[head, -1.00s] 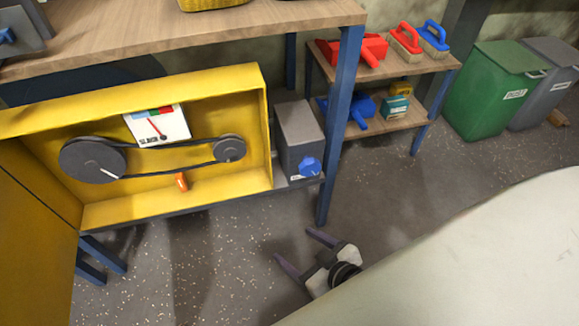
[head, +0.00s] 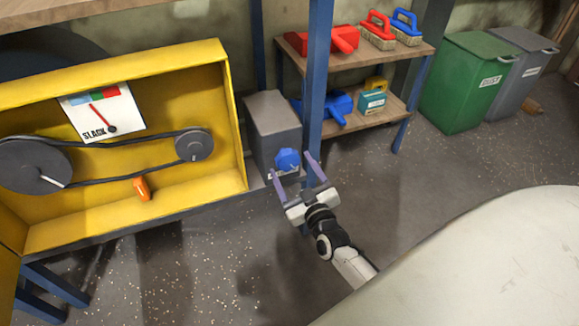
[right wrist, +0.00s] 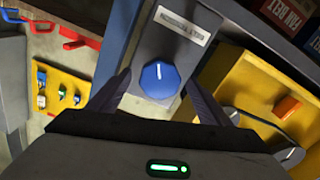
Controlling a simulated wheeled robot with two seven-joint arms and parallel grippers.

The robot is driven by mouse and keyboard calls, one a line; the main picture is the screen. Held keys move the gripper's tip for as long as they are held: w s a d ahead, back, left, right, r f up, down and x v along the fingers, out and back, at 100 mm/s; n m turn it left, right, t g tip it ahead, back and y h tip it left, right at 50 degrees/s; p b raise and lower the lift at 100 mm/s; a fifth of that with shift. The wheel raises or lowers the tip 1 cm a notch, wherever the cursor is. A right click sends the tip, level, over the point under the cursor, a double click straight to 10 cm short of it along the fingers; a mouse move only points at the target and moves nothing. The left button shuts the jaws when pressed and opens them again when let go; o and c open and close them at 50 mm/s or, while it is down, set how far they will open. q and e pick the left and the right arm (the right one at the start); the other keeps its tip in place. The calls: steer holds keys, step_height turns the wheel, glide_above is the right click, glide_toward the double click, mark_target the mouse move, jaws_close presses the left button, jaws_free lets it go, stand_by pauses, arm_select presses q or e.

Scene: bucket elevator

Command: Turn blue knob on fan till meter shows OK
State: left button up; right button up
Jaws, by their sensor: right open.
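The blue knob (head: 287,159) sits on the front of a grey box (head: 273,112) at the right side of the yellow belt housing. My right gripper (head: 295,171) is open just in front of the knob, with its fingers pointing at it. In the right wrist view the knob (right wrist: 159,79) lies between the two spread fingers, apart from both, with a white mark near its top. My left gripper does not show.
An orange part (head: 141,188) sits below the belt in the housing. Shelves with brushes (head: 378,30) and a green bin (head: 468,82) stand at the back right.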

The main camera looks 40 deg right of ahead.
steer(key=shift+x, duration=1.35)
steer(key=c, duration=1)
steer(key=shift+c, duration=0.2)
